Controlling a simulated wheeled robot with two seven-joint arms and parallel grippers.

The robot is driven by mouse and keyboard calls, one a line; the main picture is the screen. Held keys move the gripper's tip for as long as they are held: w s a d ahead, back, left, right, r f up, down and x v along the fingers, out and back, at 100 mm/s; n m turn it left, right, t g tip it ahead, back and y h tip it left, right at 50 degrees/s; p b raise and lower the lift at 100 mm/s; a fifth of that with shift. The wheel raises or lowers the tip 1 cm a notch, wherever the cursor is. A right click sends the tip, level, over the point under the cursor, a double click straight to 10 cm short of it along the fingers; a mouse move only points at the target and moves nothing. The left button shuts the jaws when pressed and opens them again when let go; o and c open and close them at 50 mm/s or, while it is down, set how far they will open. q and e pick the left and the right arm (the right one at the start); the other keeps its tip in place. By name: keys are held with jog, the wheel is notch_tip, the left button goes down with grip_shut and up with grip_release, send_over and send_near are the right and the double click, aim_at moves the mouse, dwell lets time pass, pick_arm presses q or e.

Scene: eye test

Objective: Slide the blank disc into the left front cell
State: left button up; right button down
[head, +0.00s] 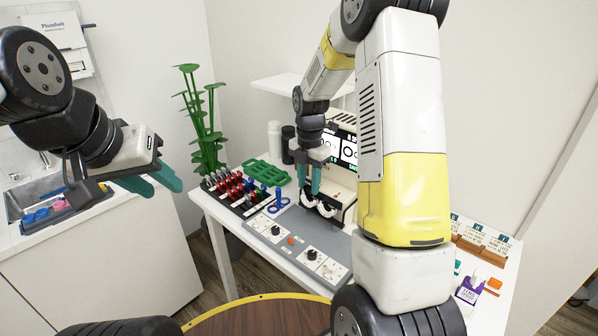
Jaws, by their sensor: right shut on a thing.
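My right gripper (308,190) points down over the table, its teal fingers at a small dark-and-white trial frame (326,211) with round white rims. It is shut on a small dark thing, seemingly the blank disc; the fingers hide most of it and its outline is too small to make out. I cannot tell whether the disc is inside a cell or just above one; the left front cell is not clear to see. My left gripper (165,186) is open and empty at the left, away from the table, its teal fingers apart.
A black rack (252,208) of red- and blue-handled lenses, a green tray (265,171) and blue rings (278,202) lie left of the frame. A grey knob panel (300,245) is in front. A white screen unit (347,150) stands behind. A purple box (468,291) is at right.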

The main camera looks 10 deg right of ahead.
jog(key=shift+f, duration=0.15)
dwell(0.5)
jog(key=shift+f, duration=1.3)
jog(key=c, duration=0.9)
grip_release()
jog(key=shift+r, duration=3.95)
